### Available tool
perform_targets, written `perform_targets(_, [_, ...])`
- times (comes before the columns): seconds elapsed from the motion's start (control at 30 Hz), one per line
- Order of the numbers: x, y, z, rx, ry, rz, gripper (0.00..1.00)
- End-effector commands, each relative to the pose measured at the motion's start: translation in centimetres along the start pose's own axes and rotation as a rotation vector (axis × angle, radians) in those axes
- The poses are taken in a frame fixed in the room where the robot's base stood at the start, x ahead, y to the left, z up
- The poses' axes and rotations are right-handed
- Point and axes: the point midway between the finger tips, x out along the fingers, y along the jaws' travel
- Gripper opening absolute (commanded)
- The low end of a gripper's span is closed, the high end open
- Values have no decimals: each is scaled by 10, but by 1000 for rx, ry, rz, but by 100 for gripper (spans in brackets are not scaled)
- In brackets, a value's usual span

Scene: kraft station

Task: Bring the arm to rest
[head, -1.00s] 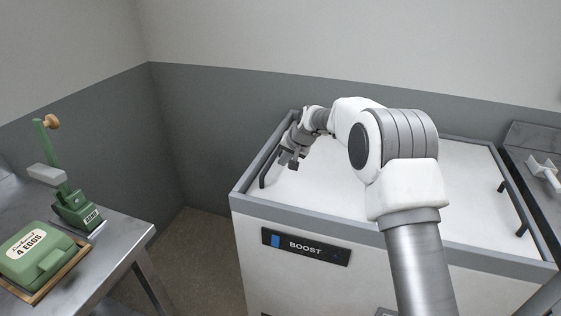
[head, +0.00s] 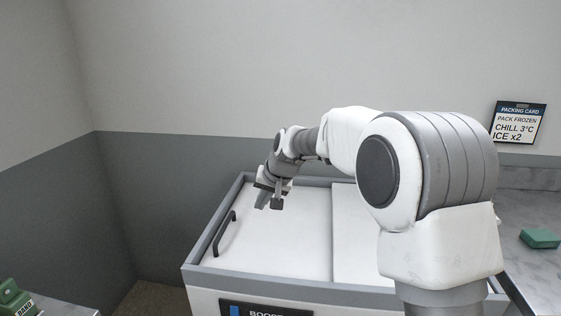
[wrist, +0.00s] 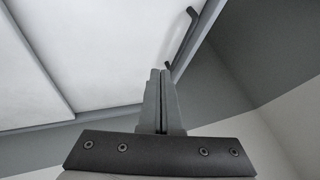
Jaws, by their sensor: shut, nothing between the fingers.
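My gripper (head: 269,204) is above the left part of the white chest lid, to the right of the lid's dark left handle. In the wrist view my gripper (wrist: 160,74) shows its two fingers together with nothing between them. My arm reaches out from the lower right of the head view, bent over the chest. No object hangs from the gripper.
The chest (head: 202,244) has a grey rim and two white lid panels. Its dark handle (head: 225,232) is close to the gripper. A packing card (head: 519,123) hangs on the wall. A green block (head: 540,238) lies on the right counter. Green equipment (head: 13,300) shows at lower left.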

Motion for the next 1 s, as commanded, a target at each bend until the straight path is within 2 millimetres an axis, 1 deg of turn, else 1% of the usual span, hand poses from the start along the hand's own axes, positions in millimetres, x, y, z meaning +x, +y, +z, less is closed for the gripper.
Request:
perform_targets(0.03, [-28, 5, 3, -11, 10, 17, 0])
perform_targets(0.1, [-56, 13, 11, -23, 15, 40, 0])
perform_targets(0.17, [-80, 20, 19, -34, 20, 61, 0])
perform_targets(0.2, [-96, 25, 25, -40, 23, 74, 0])
perform_targets(0.27, [-118, 33, 36, -48, 27, 94, 0])
perform_targets(0.3, [-132, 38, 43, -55, 30, 107, 0])
perform_targets(0.4, [-165, 51, 64, -64, 35, 140, 0])
perform_targets(0.47, [-184, 59, 77, -69, 39, 161, 0])
perform_targets(0.5, [-196, 64, 87, -72, 40, 173, 0])
perform_targets(0.57, [-214, 72, 102, -76, 43, 192, 0])
perform_targets(0.6, [-224, 77, 112, -79, 45, 205, 0])
perform_targets(0.67, [-239, 85, 129, -81, 46, 222, 0])
perform_targets(0.8, [-269, 103, 170, -82, 51, 263, 0])
perform_targets(0.87, [-279, 110, 188, -84, 53, 280, 0])
perform_targets(0.9, [-285, 115, 200, -85, 53, 291, 0])
perform_targets(1.0, [-297, 126, 229, -83, 53, 314, 0])
